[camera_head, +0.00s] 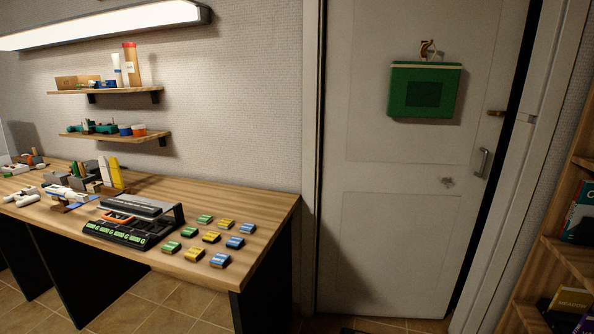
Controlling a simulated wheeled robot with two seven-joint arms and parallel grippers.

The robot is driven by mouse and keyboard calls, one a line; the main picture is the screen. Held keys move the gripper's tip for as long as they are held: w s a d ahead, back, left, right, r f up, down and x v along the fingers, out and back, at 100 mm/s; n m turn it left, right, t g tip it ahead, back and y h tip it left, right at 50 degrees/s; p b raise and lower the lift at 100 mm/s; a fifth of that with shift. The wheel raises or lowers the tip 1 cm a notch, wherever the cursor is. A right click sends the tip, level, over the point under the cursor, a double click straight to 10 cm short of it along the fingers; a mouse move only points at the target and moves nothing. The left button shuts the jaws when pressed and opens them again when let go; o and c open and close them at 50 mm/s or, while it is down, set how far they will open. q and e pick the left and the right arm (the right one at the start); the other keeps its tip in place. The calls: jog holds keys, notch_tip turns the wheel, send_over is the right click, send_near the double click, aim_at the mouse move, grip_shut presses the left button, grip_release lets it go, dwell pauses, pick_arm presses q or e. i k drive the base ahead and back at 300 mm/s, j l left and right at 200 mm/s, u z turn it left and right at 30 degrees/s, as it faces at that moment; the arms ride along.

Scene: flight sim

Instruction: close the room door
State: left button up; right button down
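The white room door (395,230) stands right of centre in its white frame (309,160). A dark strip shows between the door's right edge and the frame, so the door looks slightly ajar; the depth of the gap is hard to tell. A metal handle (483,163) sits near the door's right edge, with a latch piece (496,113) above it. A green box-like item (424,90) hangs from a hook on the upper door. Neither of my grippers is in view.
A wooden workbench (262,222) with several coloured blocks and a black tray (128,232) fills the left, its corner close to the door frame. Wall shelves (115,137) hang above it. A wooden bookshelf (566,250) stands at the right edge. Little floor shows before the door.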

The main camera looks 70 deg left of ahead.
aim_at(402, 198)
jog(key=u, duration=1.65)
jog(key=i+l+u, duration=0.2)
jog(key=i+l, duration=0.4)
jog(key=i, duration=0.1)
